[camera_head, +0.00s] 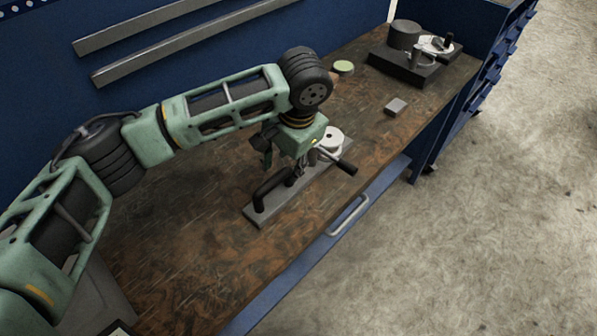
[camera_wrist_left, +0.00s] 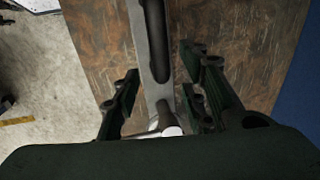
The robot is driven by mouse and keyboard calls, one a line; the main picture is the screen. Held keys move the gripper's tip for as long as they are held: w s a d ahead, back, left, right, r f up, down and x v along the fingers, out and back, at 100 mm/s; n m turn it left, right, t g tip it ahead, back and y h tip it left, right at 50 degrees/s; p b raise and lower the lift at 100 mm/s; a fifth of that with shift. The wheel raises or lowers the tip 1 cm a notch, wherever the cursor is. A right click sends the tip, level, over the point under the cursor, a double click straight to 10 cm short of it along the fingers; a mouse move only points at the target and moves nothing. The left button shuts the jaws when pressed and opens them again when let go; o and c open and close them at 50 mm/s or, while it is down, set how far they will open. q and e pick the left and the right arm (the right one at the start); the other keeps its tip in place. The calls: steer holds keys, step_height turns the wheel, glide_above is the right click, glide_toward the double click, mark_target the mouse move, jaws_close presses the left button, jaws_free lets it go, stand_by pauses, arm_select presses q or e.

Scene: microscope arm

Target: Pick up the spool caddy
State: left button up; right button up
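The item that looks like the spool caddy is a long grey plate (camera_head: 262,213) with a black bar handle (camera_head: 268,188), a white spool (camera_head: 330,142) and a black-gripped lever (camera_head: 345,167). It lies on the worn brown bench top. My left gripper (camera_head: 285,165) points down over the plate's middle, between handle and spool, and hides that part. In the left wrist view its two fingers (camera_wrist_left: 163,98) are apart, one on each side of the grey plate (camera_wrist_left: 143,30). The handle (camera_wrist_left: 160,50) and a pale metal cylinder (camera_wrist_left: 172,131) show between them. Contact cannot be told.
A blue back panel (camera_head: 150,80) rises behind. The bench's front edge runs close beside the plate.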

mark_target(284, 171)
arm_select(q)
steer(key=shift+w+a+f, duration=0.15)
steer(key=shift+f, duration=0.45)
steer(key=shift+w+a+f, duration=0.1)
steer(key=shift+a+f, duration=0.05)
steer(key=shift+f, duration=0.75)
steer(key=c, duration=1)
arm_select(e)
steer(key=shift+w+a+r, duration=0.4)
steer(key=shift+w+a, duration=0.25)
steer(key=shift+w, duration=0.1)
arm_select(q)
steer(key=shift+d+r, duration=0.1)
arm_select(e)
steer(key=shift+w, duration=0.1)
